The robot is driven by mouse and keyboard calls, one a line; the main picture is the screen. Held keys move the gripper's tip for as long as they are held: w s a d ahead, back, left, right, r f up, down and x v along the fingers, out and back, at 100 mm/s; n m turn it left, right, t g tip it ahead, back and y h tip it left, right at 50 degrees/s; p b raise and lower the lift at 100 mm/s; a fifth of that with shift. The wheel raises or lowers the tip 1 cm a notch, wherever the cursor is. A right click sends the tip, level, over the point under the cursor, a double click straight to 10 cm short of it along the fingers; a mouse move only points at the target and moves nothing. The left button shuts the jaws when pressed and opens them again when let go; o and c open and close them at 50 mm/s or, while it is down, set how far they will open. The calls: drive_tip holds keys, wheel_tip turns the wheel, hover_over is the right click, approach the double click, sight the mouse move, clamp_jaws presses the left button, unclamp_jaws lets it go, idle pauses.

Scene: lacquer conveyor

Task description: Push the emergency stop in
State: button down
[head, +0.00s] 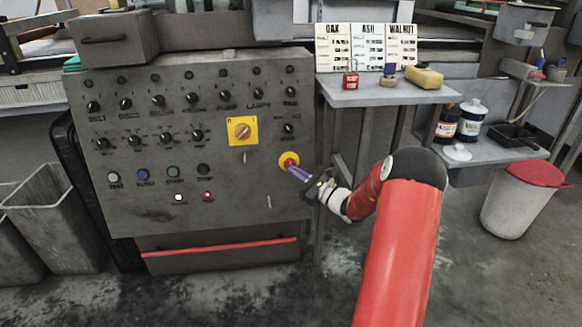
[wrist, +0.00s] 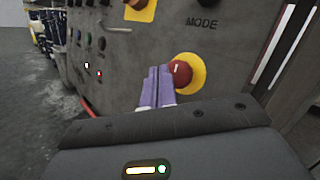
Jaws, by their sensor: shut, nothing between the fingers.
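The emergency stop is a red mushroom button (wrist: 180,73) on a round yellow plate (wrist: 196,70), low on the right side of the grey control panel (head: 200,140). In the head view the yellow plate and the red button (head: 288,160) show just beyond my fingertips. My gripper (head: 296,172) is shut, with its purple fingers together and nothing between them. In the wrist view the fingertips (wrist: 158,72) overlap the left edge of the button. I cannot tell whether they touch it. How far in the button sits is not clear.
A yellow plate with an orange rotary switch (head: 242,131) is up and left of the button. Several knobs and coloured buttons cover the panel. A white lamp (head: 179,197) and red lamp (head: 207,195) are lit.

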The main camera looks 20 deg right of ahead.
drive_tip(key=shift+s, duration=0.2)
drive_tip(key=shift+a, duration=0.1)
drive_tip(key=s, duration=0.1)
drive_tip(key=s+a, duration=0.1)
drive_tip(key=s, duration=0.1)
drive_tip(key=s+r, duration=0.1)
drive_tip(key=shift+s+a+p, duration=0.15)
drive_tip(key=shift+s+p, duration=0.15)
drive_tip(key=shift+s, duration=0.1)
idle(0.6)
